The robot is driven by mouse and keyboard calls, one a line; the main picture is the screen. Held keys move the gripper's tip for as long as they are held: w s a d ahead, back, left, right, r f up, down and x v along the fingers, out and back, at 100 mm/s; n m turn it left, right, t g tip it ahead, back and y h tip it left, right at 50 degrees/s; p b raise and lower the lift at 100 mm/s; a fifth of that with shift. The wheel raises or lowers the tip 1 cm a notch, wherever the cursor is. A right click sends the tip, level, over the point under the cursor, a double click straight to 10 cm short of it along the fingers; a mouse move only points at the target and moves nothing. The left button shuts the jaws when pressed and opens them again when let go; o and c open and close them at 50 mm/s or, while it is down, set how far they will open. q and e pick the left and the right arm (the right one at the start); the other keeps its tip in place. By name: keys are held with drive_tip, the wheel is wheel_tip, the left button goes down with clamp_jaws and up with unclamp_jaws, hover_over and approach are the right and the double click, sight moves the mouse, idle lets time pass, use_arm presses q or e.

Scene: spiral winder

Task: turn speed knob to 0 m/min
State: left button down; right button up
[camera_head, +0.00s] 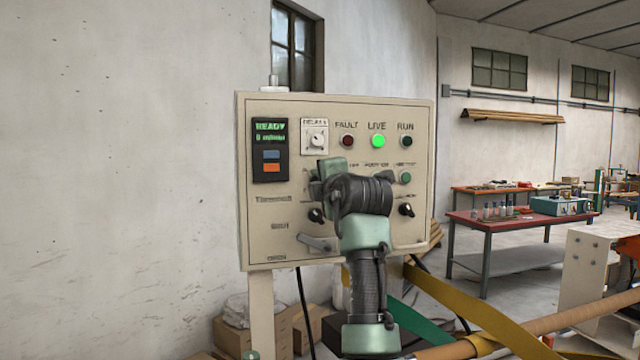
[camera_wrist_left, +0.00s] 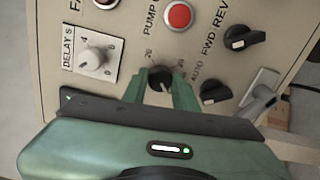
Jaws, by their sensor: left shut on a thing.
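The speed knob (camera_wrist_left: 160,77) is a small black dial with a printed number scale around it, partly legible with "20" at its upper left. In the left wrist view my left gripper (camera_wrist_left: 161,90) has its two green fingers on either side of this knob, shut on it. In the head view my left gripper (camera_head: 328,180) is up against the middle of the beige control panel (camera_head: 257,225), and the arm and gripper hide the knob. The panel's display (camera_head: 270,149) shows green "READY" with a small, blurred line below. My right gripper is in neither view.
Close by are the white delay dial (camera_head: 315,140), black selectors (camera_head: 406,210), a red button (camera_wrist_left: 179,15) and a grey lever (camera_head: 316,242). The LIVE lamp (camera_head: 378,141) glows green. A red table (camera_head: 490,222) stands at right; yellow and green strips cross below.

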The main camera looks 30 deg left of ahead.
use_arm(q)
drive_tip(key=shift+f, duration=0.1)
drive_tip(key=c, duration=1.1)
unclamp_jaws()
drive_tip(key=b+v, duration=0.3)
drive_tip(key=v, duration=0.4)
drive_tip(key=shift+s+d, duration=0.2)
drive_tip(key=shift+s, duration=0.15)
